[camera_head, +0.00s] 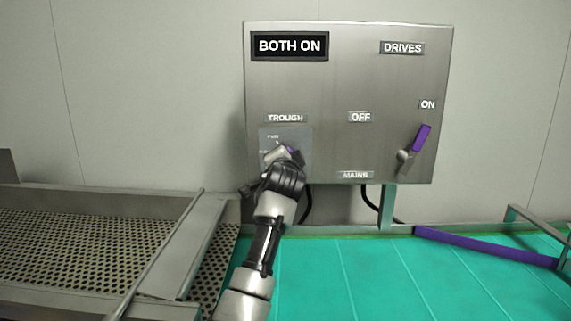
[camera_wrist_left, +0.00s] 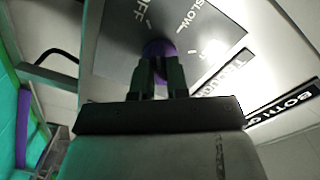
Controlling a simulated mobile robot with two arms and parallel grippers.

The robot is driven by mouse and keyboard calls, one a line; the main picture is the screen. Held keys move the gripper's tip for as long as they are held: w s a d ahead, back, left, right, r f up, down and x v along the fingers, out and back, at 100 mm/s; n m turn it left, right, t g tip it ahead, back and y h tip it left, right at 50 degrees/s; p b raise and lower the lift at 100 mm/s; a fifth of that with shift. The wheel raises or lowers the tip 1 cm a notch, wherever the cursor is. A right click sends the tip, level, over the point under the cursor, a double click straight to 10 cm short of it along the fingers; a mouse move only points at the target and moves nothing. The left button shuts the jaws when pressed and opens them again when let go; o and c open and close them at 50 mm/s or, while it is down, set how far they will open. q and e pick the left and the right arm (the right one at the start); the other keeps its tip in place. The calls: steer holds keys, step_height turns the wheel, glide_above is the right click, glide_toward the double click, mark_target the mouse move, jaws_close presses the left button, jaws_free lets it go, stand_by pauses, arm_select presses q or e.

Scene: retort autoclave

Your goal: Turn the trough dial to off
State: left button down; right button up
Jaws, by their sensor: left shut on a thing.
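The trough dial is a purple knob (camera_head: 291,151) on a grey plate under the TROUGH label at the lower left of the control box (camera_head: 345,90). In the left wrist view the purple dial (camera_wrist_left: 158,47) sits between the fingers of my left gripper (camera_wrist_left: 158,72), which is shut on it. OFF and SLOW marks show on the dial plate (camera_wrist_left: 110,50). In the head view my left gripper (camera_head: 283,165) covers most of the dial, so where it points cannot be told. My right gripper is not in view.
The box's display (camera_head: 290,46) reads BOTH ON. A purple mains lever (camera_head: 421,138) stands at the right, near ON. Below are a green belt (camera_head: 380,275) and a perforated metal trough (camera_head: 80,240) at the left. A purple bar (camera_head: 485,247) edges the belt.

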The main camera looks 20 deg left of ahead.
arm_select(q)
steer(key=shift+f+n+b, duration=0.2)
steer(key=shift+n+b, duration=0.1)
steer(key=shift+n, duration=0.8)
steer(key=c, duration=1.1)
jaws_free()
steer(key=shift+r, duration=0.1)
steer(key=b+v, duration=0.4)
steer(key=v, duration=0.7)
steer(key=shift+w, duration=0.1)
